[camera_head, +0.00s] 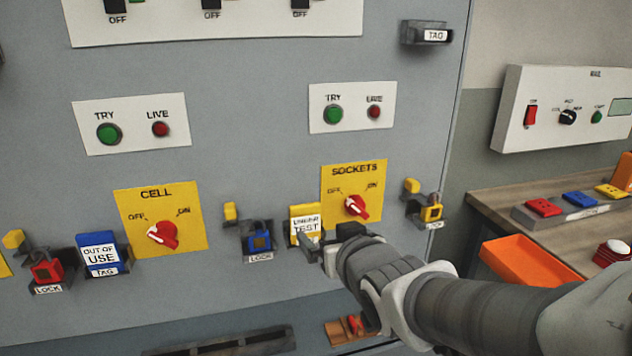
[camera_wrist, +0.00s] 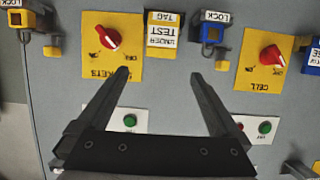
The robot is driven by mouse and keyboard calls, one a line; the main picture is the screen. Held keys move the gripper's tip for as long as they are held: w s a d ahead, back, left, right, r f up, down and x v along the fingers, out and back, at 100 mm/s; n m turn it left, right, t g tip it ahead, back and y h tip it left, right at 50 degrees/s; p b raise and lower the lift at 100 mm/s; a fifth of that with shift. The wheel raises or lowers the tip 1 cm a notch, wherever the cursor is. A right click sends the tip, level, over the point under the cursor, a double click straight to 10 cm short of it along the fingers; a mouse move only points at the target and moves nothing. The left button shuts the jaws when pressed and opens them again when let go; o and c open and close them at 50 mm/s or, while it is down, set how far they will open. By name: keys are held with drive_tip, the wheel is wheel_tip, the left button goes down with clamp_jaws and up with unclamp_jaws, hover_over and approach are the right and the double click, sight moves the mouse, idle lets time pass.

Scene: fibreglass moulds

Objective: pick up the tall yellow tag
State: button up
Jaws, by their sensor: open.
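The tall yellow tag (camera_head: 305,212) has a white face reading "UNDER TEST". It stands upright at the panel, between the blue padlock and the SOCKETS switch.
A blue padlock (camera_head: 259,238) hangs left of the tag. The yellow SOCKETS plate (camera_head: 340,178) with its red switch (camera_head: 356,207) is close on the right. A blue "OUT OF USE" tag (camera_head: 99,254) is further left. A bench (camera_head: 490,200) stands at right.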

drive_tip(key=w+p, duration=0.1)
drive_tip(key=p, duration=0.3)
approach(306, 214)
drive_tip(key=x, duration=0.4)
drive_tip(key=shift+w+d+f, duration=0.1)
drive_tip(key=shift+w+f, duration=0.05)
drive_tip(key=shift+f, duration=0.05)
drive_tip(key=shift+b+x, duration=0.3)
drive_tip(key=shift+x, duration=2.95)
drive_tip(key=shift+r, duration=0.1)
drive_tip(key=shift+c, duration=0.3)
drive_tip(key=c, duration=1)
